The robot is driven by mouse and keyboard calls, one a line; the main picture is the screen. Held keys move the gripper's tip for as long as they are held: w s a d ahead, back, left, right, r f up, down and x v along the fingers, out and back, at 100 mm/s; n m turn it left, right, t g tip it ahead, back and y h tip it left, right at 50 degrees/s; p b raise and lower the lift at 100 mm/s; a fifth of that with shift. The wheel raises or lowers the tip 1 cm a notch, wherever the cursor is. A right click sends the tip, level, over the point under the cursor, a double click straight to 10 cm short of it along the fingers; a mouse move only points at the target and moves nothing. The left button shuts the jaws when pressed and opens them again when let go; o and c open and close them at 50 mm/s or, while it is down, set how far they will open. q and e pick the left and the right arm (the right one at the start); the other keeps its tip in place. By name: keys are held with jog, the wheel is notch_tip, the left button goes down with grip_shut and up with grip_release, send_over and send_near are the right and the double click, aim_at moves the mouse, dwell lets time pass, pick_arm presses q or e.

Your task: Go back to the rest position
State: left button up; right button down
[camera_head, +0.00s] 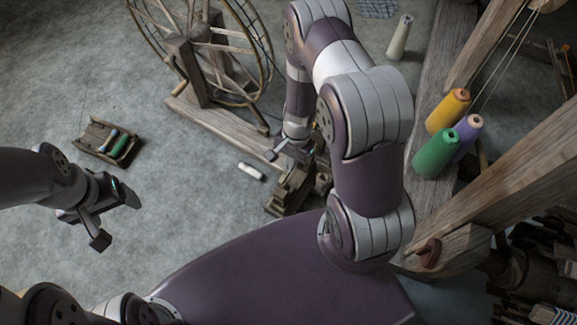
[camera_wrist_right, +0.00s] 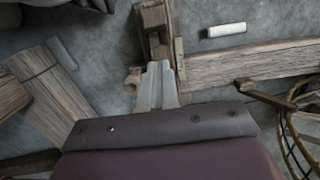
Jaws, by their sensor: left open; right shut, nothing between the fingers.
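My left gripper (camera_head: 118,220) is at the left of the head view, open and empty above the grey floor. My right arm reaches forward through the middle of the head view. Its gripper (camera_head: 278,154) is by the wooden base of the spinning wheel (camera_head: 222,135), partly hidden by the arm. In the right wrist view the right gripper's two fingers (camera_wrist_right: 158,68) are together with nothing between them. They point at a wooden block-like stand (camera_wrist_right: 156,30), which also shows in the head view (camera_head: 290,190). Whether they touch it I cannot tell.
A small wooden tray (camera_head: 92,151) with bobbins lies on the floor at left. Yellow (camera_head: 447,110), green (camera_head: 435,148) and purple (camera_head: 467,132) cones stand on a loom beam at right. A white cone (camera_head: 399,37) is behind.

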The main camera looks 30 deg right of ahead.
pick_arm(q)
notch_tip(320, 180, up, 3)
jog(key=shift+r+p, duration=0.2)
jog(key=shift+p, duration=0.8)
pick_arm(e)
jog(key=r, duration=0.5)
jog(key=shift+w+d, duration=0.2)
jog(key=shift+d, duration=0.15)
jog(key=shift+f, duration=0.1)
